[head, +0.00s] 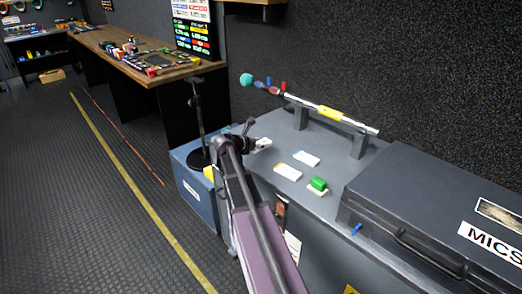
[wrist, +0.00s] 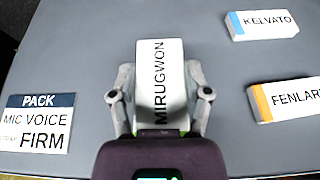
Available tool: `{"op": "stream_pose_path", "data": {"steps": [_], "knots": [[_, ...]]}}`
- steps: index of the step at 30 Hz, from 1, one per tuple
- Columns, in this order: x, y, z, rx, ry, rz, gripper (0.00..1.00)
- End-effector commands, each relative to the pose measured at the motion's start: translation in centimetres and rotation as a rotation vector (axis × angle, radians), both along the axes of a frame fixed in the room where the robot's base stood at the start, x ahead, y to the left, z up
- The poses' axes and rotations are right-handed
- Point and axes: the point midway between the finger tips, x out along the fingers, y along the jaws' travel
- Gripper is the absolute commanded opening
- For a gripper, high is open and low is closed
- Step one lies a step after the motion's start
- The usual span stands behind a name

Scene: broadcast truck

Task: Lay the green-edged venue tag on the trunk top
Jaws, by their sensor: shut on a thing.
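The venue tag (wrist: 160,85), a white block reading MIRUGWON, stands out in front of my gripper (wrist: 160,100) in the wrist view. A little green shows at its near end, beside the jaws. My gripper is shut on the tag, one finger on each side. In the head view my gripper (head: 248,143) and the white tag (head: 262,144) are over the left part of the grey trunk top (head: 265,185). I cannot tell whether the tag touches the top.
A blue-edged KELVATO tag (wrist: 262,24) and an orange-edged tag (wrist: 285,99) lie to the right. A PACK label (wrist: 38,122) is at left. A green object (head: 318,184), a boom pole (head: 330,113) on stands and a MICS case (head: 440,205) are further right.

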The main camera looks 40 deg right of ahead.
Motion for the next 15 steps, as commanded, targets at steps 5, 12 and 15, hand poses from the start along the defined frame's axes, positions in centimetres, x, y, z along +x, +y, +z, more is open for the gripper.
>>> {"op": "stream_pose_path", "data": {"steps": [5, 12, 15], "knots": [[0.97, -1.09, -0.14, 0.0, 0.0, -0.001, 0.23], [0.95, -1.11, -0.13, 0.0, 0.0, 0.0, 0.23], [0.95, -1.1, -0.15, 0.0, 0.0, 0.0, 0.23]]}}
